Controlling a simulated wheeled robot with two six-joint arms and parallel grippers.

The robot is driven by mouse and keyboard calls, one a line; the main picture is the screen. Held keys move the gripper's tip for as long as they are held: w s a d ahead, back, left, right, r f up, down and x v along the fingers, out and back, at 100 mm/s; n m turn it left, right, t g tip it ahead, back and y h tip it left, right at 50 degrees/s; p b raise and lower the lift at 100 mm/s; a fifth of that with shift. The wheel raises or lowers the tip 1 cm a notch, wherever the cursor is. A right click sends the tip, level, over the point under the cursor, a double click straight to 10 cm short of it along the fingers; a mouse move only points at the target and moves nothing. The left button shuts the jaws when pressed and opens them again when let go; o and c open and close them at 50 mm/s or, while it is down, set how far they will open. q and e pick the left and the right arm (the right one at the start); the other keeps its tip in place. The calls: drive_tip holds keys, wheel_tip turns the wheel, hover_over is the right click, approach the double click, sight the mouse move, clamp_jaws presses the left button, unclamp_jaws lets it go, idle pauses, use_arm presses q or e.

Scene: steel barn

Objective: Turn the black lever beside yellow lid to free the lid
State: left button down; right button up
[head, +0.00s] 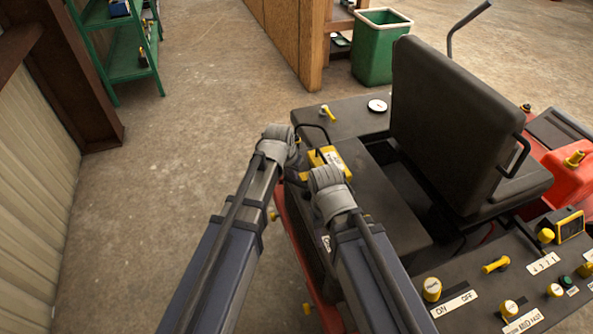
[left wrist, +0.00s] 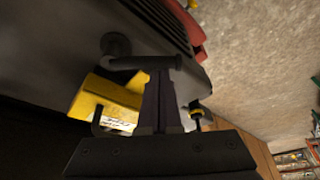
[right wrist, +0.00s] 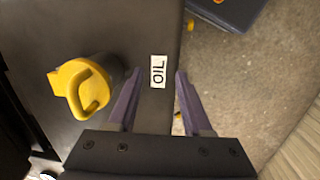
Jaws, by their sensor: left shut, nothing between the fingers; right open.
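The yellow lid (head: 326,158) is on the dark machine body, partly hidden by my wrists. In the left wrist view the yellow lid (left wrist: 105,97) has a white label and a black wire handle. The black lever (left wrist: 140,62) is a bar with a round pivot, just beside the lid. My left gripper (left wrist: 162,72) is shut and empty, its tips at the lever bar; whether they touch it I cannot tell. My right gripper (right wrist: 157,78) is open and empty above the dark surface near a white OIL label (right wrist: 158,71). Both grippers' fingers are hidden in the head view.
A yellow cap with a loop handle (right wrist: 84,90) stands left of my right fingers. A black seat (head: 445,115) and a panel with yellow knobs (head: 508,308) are at the right. A green bin (head: 377,50) stands behind. Open floor (head: 190,110) lies left.

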sight(289, 180)
use_arm(q)
drive_tip(key=n, duration=0.1)
drive_tip(key=s+n+y, duration=0.1)
drive_tip(key=shift+s+a+n, duration=0.25)
drive_tip(key=shift+a+n, duration=0.05)
drive_tip(key=shift+n, duration=0.1)
drive_tip(key=n, duration=0.1)
drive_tip(key=s+n+y, duration=0.1)
drive_tip(key=n, duration=0.1)
drive_tip(key=shift+s+a, duration=0.15)
drive_tip(key=shift+s, duration=0.1)
use_arm(e)
drive_tip(key=shift+s, duration=0.15)
use_arm(q)
drive_tip(key=shift+s, duration=0.55)
use_arm(e)
drive_tip(key=shift+s, duration=0.15)
use_arm(q)
drive_tip(key=shift+s, duration=0.15)
use_arm(e)
drive_tip(key=shift+s, duration=0.1)
use_arm(q)
drive_tip(key=shift+r, duration=0.1)
use_arm(e)
drive_tip(key=shift+r, duration=0.15)
